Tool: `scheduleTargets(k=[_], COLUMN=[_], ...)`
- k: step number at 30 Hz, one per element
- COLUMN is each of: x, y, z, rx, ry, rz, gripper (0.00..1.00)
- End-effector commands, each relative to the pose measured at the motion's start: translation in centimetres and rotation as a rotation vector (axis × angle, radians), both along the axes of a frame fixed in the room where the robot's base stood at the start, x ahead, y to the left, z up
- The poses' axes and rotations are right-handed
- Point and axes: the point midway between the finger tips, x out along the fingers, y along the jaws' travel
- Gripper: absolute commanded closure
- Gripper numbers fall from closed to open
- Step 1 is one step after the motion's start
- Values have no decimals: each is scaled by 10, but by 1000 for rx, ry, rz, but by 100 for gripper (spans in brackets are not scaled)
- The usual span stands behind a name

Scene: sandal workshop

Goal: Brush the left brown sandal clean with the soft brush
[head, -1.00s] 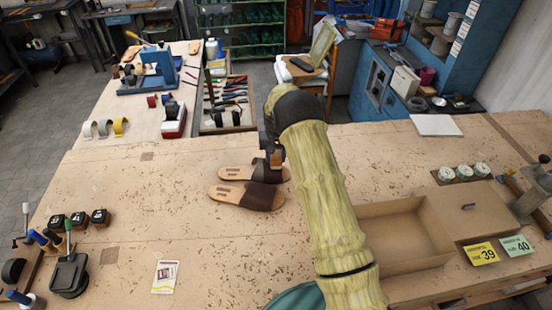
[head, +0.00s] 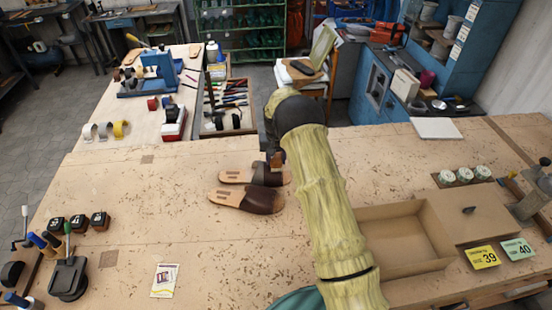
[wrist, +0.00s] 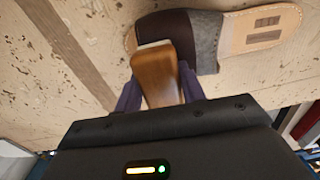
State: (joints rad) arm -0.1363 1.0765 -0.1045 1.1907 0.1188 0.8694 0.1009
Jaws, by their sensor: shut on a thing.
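Two brown sandals lie side by side on the bench, heels to the left in the head view: a far sandal (head: 236,175) and a near sandal (head: 262,199). I cannot tell which is the left one. My gripper (wrist: 160,90) is shut on the wooden handle of the soft brush (wrist: 155,72). In the head view the brush (head: 277,161) is over the toe end of the far sandal. One sandal (wrist: 200,38) shows in the wrist view, with a greyish band on its dark strap. The brush tip overlaps its dark strap there; bristles and any contact are hidden.
An open box-like tray (head: 400,222) sits right of my arm, beside size cards 39 (head: 482,257) and 40 (head: 518,247). Small dark pots (head: 78,222) and a black stand (head: 68,278) are at the left. The bench left of the sandals is mostly clear.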

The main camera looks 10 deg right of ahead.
Motion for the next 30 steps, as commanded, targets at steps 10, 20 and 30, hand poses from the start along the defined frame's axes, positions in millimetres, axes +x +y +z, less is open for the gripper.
scheduleTargets(k=[10, 20, 30], x=[-13, -25, -26], y=[2, 3, 3], z=[0, 0, -1], rx=[0, 0, 0], ry=[2, 2, 2], rz=[1, 1, 1], gripper=[84, 84, 84])
